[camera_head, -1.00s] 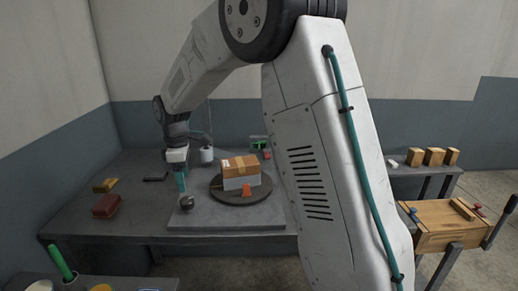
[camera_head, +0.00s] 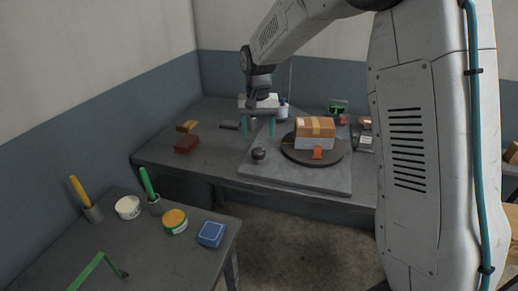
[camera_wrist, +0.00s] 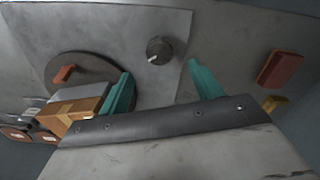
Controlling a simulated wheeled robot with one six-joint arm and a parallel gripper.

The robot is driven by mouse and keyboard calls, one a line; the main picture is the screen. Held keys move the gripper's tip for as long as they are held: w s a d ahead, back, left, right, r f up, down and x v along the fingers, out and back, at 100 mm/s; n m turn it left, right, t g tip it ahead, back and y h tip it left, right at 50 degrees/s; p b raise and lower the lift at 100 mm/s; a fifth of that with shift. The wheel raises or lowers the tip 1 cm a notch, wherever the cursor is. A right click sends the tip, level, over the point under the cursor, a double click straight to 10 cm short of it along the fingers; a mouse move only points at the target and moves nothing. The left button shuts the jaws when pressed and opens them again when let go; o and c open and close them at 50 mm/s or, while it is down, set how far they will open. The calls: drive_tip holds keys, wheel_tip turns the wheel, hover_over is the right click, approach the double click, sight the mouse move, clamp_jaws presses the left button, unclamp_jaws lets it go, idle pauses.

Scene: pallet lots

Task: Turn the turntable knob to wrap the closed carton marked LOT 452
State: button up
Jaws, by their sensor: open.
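The turntable knob (camera_head: 258,154) is a dark round knob on the grey base plate (camera_head: 290,180); it also shows in the wrist view (camera_wrist: 160,50) with a pale pointer mark. The dark turntable disc (camera_head: 290,155) carries a brown taped carton (camera_head: 315,125), closed on top, with a whitish lower part; no lot number is legible. The carton also shows at left in the wrist view (camera_wrist: 72,112). My gripper (camera_head: 259,127) is open and empty, its teal fingers apart above and behind the knob. In the wrist view, the knob appears beyond the fingertips (camera_wrist: 160,68), untouched.
An orange piece (camera_head: 317,153) sits on the disc before the carton. A red block (camera_head: 187,144) and a yellow block (camera_head: 187,126) lie left on the table. A nearer table holds cups, round tubs and a blue box (camera_head: 211,234). Dark devices stand right of the turntable.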

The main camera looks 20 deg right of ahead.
sight(258, 150)
drive_tip(key=m, duration=0.8)
drive_tip(key=shift+m, duration=0.4)
drive_tip(key=shift+f, duration=0.2)
wheel_tip(258, 150, down, 7)
drive_tip(key=shift+f, duration=0.2)
drive_tip(key=c, duration=1)
